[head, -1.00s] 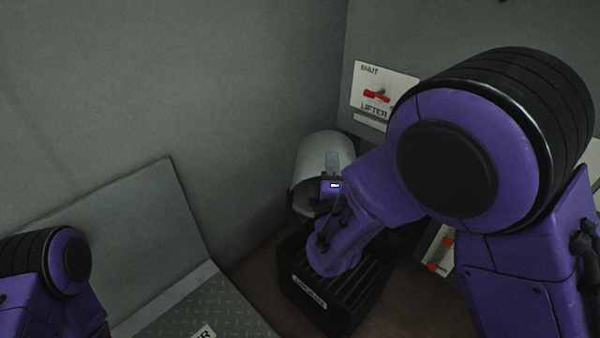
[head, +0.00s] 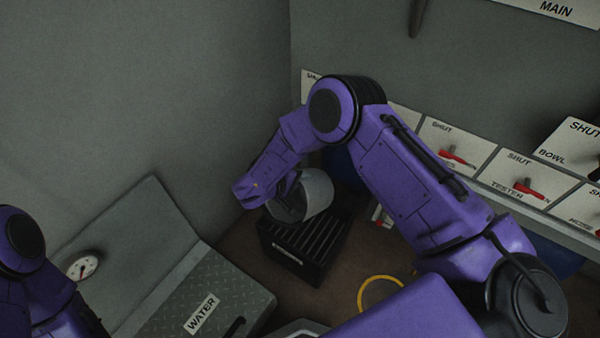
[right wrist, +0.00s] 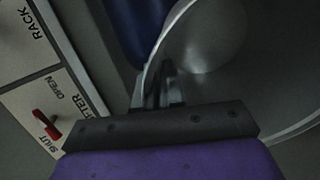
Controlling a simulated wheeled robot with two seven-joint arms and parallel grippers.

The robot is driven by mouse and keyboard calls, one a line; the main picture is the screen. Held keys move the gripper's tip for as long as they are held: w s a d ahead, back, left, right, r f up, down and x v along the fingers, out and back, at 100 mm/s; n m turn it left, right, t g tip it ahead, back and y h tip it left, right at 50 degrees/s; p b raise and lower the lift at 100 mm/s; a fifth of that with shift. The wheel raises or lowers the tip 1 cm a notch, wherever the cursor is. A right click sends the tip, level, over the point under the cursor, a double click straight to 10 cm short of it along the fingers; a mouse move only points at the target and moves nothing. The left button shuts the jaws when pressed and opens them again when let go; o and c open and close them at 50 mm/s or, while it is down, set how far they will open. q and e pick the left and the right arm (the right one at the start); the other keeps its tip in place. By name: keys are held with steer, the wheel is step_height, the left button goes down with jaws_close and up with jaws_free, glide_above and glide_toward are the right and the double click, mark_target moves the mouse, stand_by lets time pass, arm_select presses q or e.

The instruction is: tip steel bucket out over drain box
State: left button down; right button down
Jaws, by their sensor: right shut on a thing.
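The steel bucket (head: 318,192) is a pale grey cylinder above the back part of the drain box in the head view. It looks tilted, but my right gripper and forearm partly cover it, so its exact angle is unclear. The drain box (head: 320,268) is black with a slatted top and stands on the brown floor. My right gripper (right wrist: 160,88) is shut on the bucket's rim; the right wrist view shows the bucket's smooth inside (right wrist: 225,45). I cannot see whether anything is inside or pouring out. My left arm shows at the left edge, its gripper out of view.
A grey chest labelled WATER (head: 215,300) stands left of the drain box. A round gauge (head: 82,267) is at the left. Switch panels (head: 455,148) with red levers line the right wall. A yellow ring (head: 380,284) lies to the right of the box.

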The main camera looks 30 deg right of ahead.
steer(key=shift+w+d+r+y, duration=0.15)
steer(key=shift+d+y, duration=0.35)
steer(key=shift+y, duration=0.3)
